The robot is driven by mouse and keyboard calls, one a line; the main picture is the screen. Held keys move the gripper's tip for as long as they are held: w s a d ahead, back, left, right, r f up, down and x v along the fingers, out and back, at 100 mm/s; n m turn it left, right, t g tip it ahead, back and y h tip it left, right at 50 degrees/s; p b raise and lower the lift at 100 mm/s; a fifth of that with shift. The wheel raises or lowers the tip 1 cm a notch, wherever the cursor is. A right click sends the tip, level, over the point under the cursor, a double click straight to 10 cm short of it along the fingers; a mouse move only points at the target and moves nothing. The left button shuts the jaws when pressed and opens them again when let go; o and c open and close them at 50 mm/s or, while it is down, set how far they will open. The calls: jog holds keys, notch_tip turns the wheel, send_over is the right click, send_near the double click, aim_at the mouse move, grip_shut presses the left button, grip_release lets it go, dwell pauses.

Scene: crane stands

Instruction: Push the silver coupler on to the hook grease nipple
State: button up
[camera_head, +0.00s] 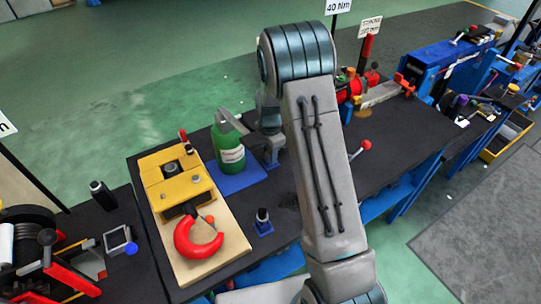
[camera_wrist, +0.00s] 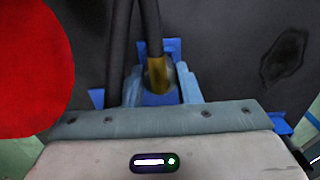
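The red hook (camera_head: 192,240) lies on a wooden board in front of a yellow block (camera_head: 176,178). I cannot make out its grease nipple. A green grease container (camera_head: 228,150) stands on a blue mat. My gripper (camera_head: 268,152) is beside the container's right side, partly hidden by my arm. In the wrist view a black hose (camera_wrist: 151,25) ends in a brass-coloured fitting (camera_wrist: 158,75) above a blue block (camera_wrist: 160,98). Pale blue pieces flank the fitting; I cannot tell whether they are my fingers or a holder. The silver coupler is not clearly visible.
A small blue stand with a dark post (camera_head: 263,222) is right of the board. A large red round shape (camera_wrist: 32,65) fills the wrist view's left side. A dark stain (camera_wrist: 285,55) marks the bench. Red and blue tools stand further right.

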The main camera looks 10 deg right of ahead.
jog(key=shift+r+p, duration=1.1)
jog(key=shift+r, duration=1.2)
